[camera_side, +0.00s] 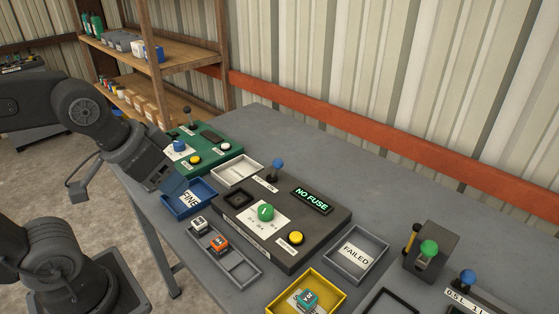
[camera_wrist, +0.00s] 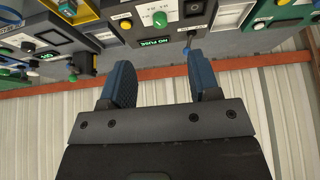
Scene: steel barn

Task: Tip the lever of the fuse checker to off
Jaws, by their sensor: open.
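The fuse checker (camera_side: 322,228) is a dark box in the middle of the table in the side view. It has a lit "NO FUSE" display, a green knob and a yellow button. Its lever (camera_side: 277,164) has a blue ball and stands up at the back edge, by a small white label too small to read. In the wrist view, the display (camera_wrist: 160,42) and the lever's blue ball (camera_wrist: 186,51) show at the top, beyond my fingers. My gripper (camera_wrist: 163,80) is open and empty. In the side view it is left of the checker, near the blue tray, apart from the lever.
A blue "FINE" tray (camera_side: 207,203), a white tray (camera_side: 254,172) and a grey fuse rack (camera_side: 238,270) lie left of the checker. A green unit (camera_side: 225,151) stands behind. A "FAILED" tray (camera_side: 383,243) and yellow tray (camera_side: 333,281) lie right. Table is bare behind the checker.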

